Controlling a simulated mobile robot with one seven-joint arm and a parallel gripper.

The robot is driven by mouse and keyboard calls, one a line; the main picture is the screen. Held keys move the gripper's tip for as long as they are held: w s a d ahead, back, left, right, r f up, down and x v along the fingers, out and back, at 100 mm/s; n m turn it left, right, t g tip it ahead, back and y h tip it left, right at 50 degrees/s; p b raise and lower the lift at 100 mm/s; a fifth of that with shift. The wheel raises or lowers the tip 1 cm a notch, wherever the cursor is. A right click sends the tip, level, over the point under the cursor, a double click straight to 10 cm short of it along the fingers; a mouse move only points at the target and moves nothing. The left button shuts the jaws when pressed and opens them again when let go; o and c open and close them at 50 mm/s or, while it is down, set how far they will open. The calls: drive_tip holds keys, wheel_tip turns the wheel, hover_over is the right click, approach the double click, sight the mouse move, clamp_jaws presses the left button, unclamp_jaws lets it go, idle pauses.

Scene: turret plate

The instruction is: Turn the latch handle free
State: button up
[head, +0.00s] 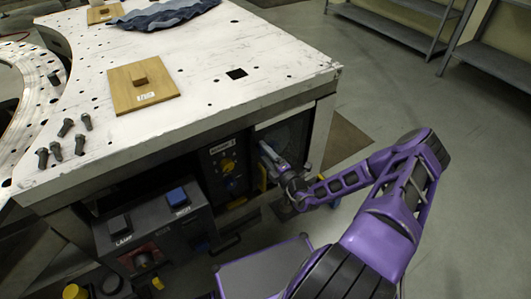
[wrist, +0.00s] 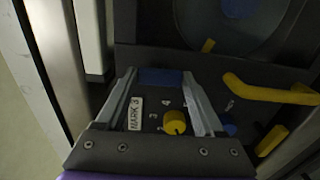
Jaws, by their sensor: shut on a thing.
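My gripper (head: 266,150) reaches the front of the workbench at the right end of the dark panel. In the wrist view its two grey fingers (wrist: 160,82) are closed on a dark blue piece (wrist: 160,76), which fills the gap between the tips and seems to be the latch handle. Most of this piece is hidden by the fingers, and its angle is hard to tell. A round dark window or disc (wrist: 240,22) lies just beyond it, with a small yellow tab (wrist: 208,45) at its rim.
Next to the gripper are a yellow knob (wrist: 175,122), a white label (wrist: 137,113) and a yellow bar handle (wrist: 270,90). A control box (head: 150,235) stands to the left. Bolts (head: 80,143) and a wooden board (head: 142,86) lie on the white plate.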

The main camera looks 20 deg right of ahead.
drive_tip(key=shift+m, duration=0.3)
drive_tip(key=o, duration=1.4)
drive_tip(key=shift+s, duration=0.1)
drive_tip(key=s+d, duration=0.1)
drive_tip(key=s, duration=0.4)
drive_tip(key=s+d, duration=0.1)
drive_tip(key=s, duration=0.5)
drive_tip(key=s+d, duration=0.1)
drive_tip(key=s, duration=0.5)
drive_tip(key=shift+d, duration=0.15)
